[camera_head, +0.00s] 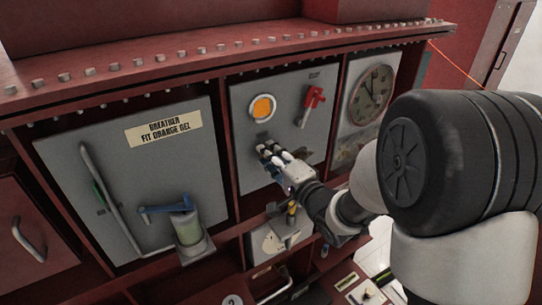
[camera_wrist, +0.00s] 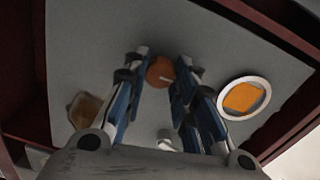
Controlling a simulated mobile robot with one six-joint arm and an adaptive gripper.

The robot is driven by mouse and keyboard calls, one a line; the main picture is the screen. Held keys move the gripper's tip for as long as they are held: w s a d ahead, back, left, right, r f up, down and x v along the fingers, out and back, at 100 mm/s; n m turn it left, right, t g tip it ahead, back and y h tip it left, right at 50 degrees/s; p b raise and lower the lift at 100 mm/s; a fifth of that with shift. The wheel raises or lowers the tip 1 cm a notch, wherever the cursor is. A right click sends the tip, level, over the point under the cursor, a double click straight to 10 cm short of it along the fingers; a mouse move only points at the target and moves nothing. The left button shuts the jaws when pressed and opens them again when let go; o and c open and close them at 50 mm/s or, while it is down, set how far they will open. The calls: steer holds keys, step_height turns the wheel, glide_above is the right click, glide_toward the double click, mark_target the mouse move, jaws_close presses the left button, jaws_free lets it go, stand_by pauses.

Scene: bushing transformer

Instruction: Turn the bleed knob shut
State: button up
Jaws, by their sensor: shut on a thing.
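The bleed knob (camera_wrist: 158,72) is a small round orange-brown knob with a pale mark, on a grey panel (camera_head: 243,100). In the wrist view it sits between my two fingertips. My gripper (camera_head: 268,150) reaches the lower left of that panel in the head view, and its fingers hide the knob there. The gripper (camera_wrist: 162,63) is shut on the knob, with one finger on each side. How far the knob is turned is hard to tell.
An orange round window (camera_head: 262,107) and a red lever (camera_head: 315,97) are above my gripper on the same panel. A dial gauge (camera_head: 371,95) is to the right. The breather panel (camera_head: 85,150) with a blue-handled valve (camera_head: 168,209) is left. A red ledge (camera_head: 180,62) overhangs.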

steer(key=shift+r, duration=0.15)
steer(key=o, duration=1.1)
steer(key=v, duration=0.7)
steer(key=shift+s+d, duration=0.1)
steer(key=shift+s, duration=0.05)
